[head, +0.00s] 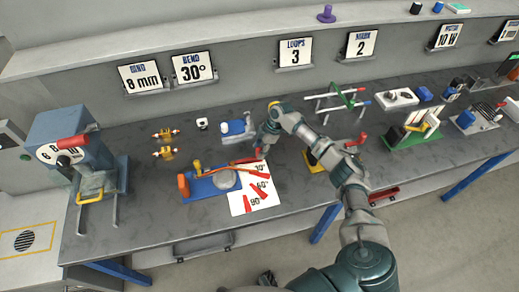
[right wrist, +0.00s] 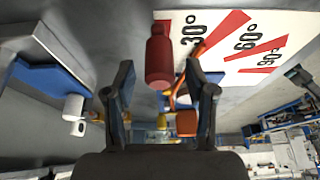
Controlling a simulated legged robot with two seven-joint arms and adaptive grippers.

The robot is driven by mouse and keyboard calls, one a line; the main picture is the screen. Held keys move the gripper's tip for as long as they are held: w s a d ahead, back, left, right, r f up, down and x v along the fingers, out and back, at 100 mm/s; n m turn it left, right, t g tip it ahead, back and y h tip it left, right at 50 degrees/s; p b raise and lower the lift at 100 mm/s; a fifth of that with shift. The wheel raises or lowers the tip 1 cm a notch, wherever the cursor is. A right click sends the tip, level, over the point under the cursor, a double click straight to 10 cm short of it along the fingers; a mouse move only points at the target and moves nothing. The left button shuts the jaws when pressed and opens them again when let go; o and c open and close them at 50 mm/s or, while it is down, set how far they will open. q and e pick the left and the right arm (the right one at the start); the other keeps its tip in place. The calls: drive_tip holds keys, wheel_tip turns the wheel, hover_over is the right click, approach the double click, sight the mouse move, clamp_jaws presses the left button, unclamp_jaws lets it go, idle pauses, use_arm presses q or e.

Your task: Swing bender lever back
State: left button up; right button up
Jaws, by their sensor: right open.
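The bender (head: 212,183) sits on the bench with a blue base, a grey round disc and an orange block. Its lever (head: 243,161), with a red handle, points right toward the 30° mark of the white angle chart (head: 240,203). My right gripper (head: 262,146) is beside the handle end, open. In the right wrist view the red handle (right wrist: 158,57) shows just beyond and between the open fingers (right wrist: 163,95), with no finger seen closed on it. The chart (right wrist: 245,40) shows red wedges at 30°, 60° and 90°. My left gripper is not recognizable in view.
A blue-grey machine (head: 75,145) with a red handle stands at the left. A small blue-and-white device (head: 236,128) is behind the bender, close to my gripper. Yellow fittings (head: 165,143) lie left of it. A rack with red and green bars (head: 337,102) stands farther right.

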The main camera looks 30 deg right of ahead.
drive_tip(key=w+v, duration=0.1)
drive_tip(key=v, duration=1)
drive_tip(key=shift+s+d+r, duration=0.2)
drive_tip(key=shift+s+r, duration=0.1)
drive_tip(key=shift+s, duration=0.2)
